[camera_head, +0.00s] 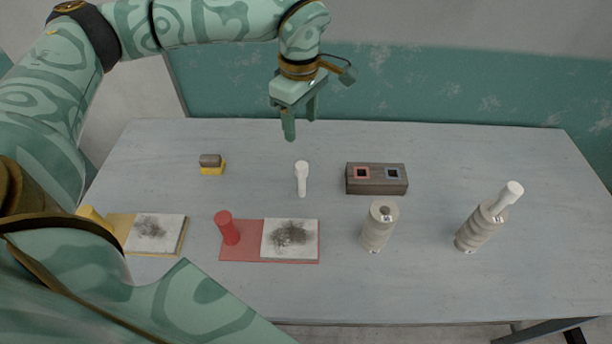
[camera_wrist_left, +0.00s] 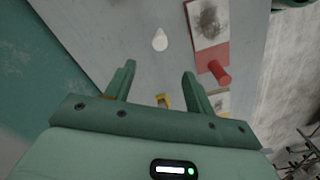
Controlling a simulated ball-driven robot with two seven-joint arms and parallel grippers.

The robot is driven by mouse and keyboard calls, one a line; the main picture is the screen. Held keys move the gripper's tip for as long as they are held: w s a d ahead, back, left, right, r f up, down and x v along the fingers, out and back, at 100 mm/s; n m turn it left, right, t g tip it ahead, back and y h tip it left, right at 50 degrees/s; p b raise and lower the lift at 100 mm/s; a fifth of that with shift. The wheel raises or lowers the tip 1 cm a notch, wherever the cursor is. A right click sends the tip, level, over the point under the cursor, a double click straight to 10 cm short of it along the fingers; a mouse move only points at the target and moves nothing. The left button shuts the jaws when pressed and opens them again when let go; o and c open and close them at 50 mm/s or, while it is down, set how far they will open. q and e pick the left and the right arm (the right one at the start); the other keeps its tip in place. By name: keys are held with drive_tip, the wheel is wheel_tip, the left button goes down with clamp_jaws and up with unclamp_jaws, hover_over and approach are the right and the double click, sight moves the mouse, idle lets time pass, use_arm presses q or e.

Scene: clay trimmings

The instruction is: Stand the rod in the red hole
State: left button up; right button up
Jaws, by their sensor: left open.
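A white rod (camera_head: 301,180) with a wider top appears to stand upright on the table, left of the block; it also shows in the left wrist view (camera_wrist_left: 160,41). The dark block (camera_head: 377,187) has a red-rimmed hole (camera_head: 362,173) on its left and a blue-rimmed hole (camera_head: 393,174) on its right. Both holes look empty. My left gripper (camera_head: 300,126) is open and empty above the table, behind and above the rod. In the left wrist view its fingers (camera_wrist_left: 159,72) are apart, with the rod beyond their tips. My right gripper is not in view.
A ringed beige cylinder (camera_head: 377,230) stands in front of the block; another (camera_head: 473,232) at right holds a white stick (camera_head: 508,196). A red cylinder (camera_head: 228,229) stands on a red mat (camera_head: 240,255). A small yellow-based block (camera_head: 212,167) lies left. The table's back right is clear.

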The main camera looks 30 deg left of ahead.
sight(301, 165)
use_arm(q)
wheel_tip(301, 165, down, 10)
drive_tip(key=shift+r+b, duration=0.2)
drive_tip(key=shift+b, duration=1)
drive_tip(key=shift+f, duration=0.85)
wheel_tip(301, 165, down, 5)
drive_tip(key=shift+a+r+b, duration=0.15)
drive_tip(key=shift+b, duration=0.95)
drive_tip(key=shift+r, duration=0.1)
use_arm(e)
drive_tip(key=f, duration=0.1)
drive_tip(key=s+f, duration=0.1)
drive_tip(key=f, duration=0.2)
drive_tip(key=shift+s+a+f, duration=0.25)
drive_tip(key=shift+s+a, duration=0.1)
use_arm(q)
drive_tip(key=c, duration=1.2)
drive_tip(key=shift+o, duration=0.2)
